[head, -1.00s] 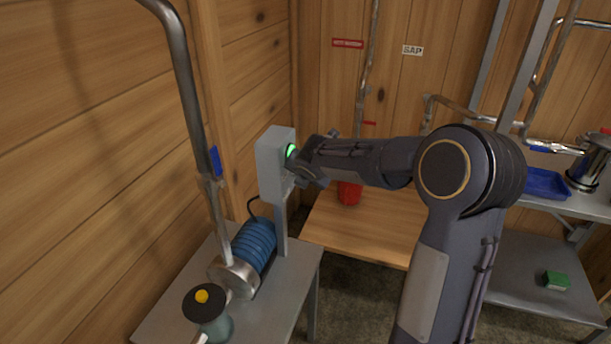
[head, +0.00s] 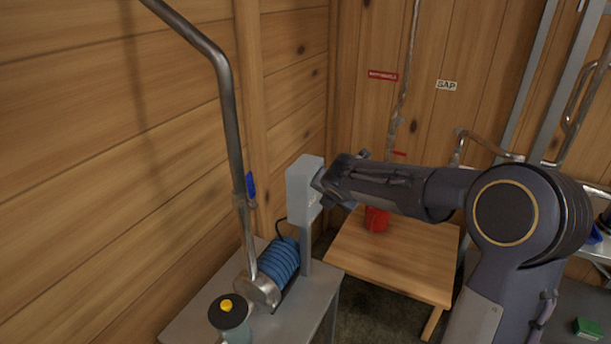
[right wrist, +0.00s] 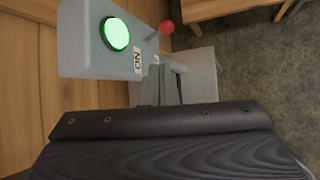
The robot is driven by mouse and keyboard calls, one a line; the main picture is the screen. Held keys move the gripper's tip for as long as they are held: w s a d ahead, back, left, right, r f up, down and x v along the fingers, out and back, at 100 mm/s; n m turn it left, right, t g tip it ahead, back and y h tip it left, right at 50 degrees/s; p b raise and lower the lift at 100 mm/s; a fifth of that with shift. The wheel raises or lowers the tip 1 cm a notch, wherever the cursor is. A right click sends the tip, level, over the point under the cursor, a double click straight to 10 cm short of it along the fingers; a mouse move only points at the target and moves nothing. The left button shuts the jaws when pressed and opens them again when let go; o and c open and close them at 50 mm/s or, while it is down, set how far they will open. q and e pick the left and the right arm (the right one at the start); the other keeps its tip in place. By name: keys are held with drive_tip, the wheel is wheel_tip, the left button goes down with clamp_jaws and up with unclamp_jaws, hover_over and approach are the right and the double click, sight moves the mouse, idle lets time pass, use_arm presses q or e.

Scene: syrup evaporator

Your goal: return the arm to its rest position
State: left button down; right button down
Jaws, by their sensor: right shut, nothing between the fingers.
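My right arm comes in from the right in the head view and ends beside a grey switch box (head: 303,188) on a post. The arm's end hides the box's button side there. In the right wrist view the switch box (right wrist: 84,55) shows a round button lit green (right wrist: 116,34), with an "ON" label beside it. My right gripper (right wrist: 162,85) is shut and empty, its fingers close to the box and apart from the button. The head view does not show the fingertips clearly. My left gripper is in neither view.
A grey table (head: 193,317) holds a blue ribbed motor (head: 279,262) joined to a metal pipe (head: 228,120). A black-topped fixture with a yellow knob (head: 226,306) stands in front. Behind are a wooden table (head: 400,262) and a red container (head: 377,219). A wooden wall is close on the left.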

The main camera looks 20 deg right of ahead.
drive_tip(key=s+a+m+g+y+b, duration=0.2)
drive_tip(key=s+m, duration=1)
drive_tip(key=s, duration=0.4)
drive_tip(key=s+a+f+m+y+b, duration=0.1)
drive_tip(key=s+a+f+m+y, duration=0.1)
drive_tip(key=s+a+m, duration=0.3)
drive_tip(key=s+a+f+m+y, duration=0.2)
drive_tip(key=s+a+f+m, duration=0.2)
drive_tip(key=s+m, duration=0.5)
drive_tip(key=s+a, duration=0.1)
drive_tip(key=s, duration=0.3)
drive_tip(key=shift+s+y+b, duration=0.25)
drive_tip(key=shift+y+b, duration=0.1)
drive_tip(key=shift+y, duration=0.05)
